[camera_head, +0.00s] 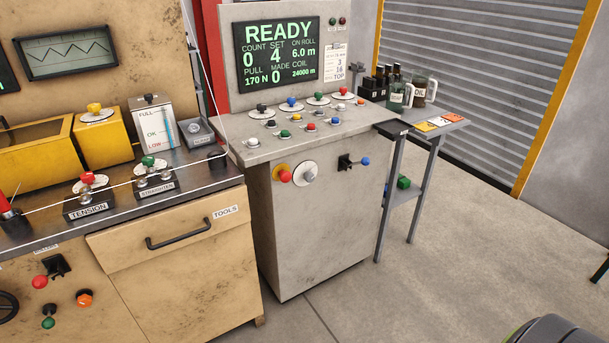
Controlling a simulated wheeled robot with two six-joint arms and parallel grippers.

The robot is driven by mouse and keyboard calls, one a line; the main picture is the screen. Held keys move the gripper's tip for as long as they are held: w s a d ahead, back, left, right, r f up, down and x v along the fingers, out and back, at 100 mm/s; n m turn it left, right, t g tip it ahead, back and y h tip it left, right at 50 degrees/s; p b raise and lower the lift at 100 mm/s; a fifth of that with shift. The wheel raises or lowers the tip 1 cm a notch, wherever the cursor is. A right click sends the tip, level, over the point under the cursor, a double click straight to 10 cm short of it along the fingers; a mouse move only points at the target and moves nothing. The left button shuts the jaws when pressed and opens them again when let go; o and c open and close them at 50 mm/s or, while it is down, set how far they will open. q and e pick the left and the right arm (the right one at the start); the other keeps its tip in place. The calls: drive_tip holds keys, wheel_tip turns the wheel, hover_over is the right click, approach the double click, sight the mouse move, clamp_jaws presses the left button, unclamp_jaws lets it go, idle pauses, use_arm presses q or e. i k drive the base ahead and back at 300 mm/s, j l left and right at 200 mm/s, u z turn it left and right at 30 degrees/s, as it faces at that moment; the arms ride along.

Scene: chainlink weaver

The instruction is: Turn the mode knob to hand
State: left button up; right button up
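A grey control console (320,225) stands in the middle, with a lit screen (278,52) reading READY above it. On its sloped top are several knobs on round white dials, among them a black knob (262,108), a blue knob (292,102) and a green knob (318,96). A grey knob (308,176) on a round pale dial sits on the console's front, beside a red button (285,176) on a yellow disc. The knob labels are too small to read, so I cannot tell which is the mode knob or its setting. Neither gripper is in view.
A tan bench (175,272) with a TOOLS drawer stands left of the console. A narrow side table (425,127) with bottles and mugs stands on its right. A roller shutter (470,70) is behind. The concrete floor (440,285) in front and right is mostly clear.

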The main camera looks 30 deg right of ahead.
sight(310, 176)
drive_tip(key=i+l, duration=0.1)
drive_tip(key=l, duration=0.3)
drive_tip(key=i+l+z, duration=0.1)
drive_tip(key=l, duration=0.35)
drive_tip(key=i+l, duration=0.15)
drive_tip(key=l, duration=0.25)
drive_tip(key=i+l+z, duration=0.1)
drive_tip(key=l, duration=0.35)
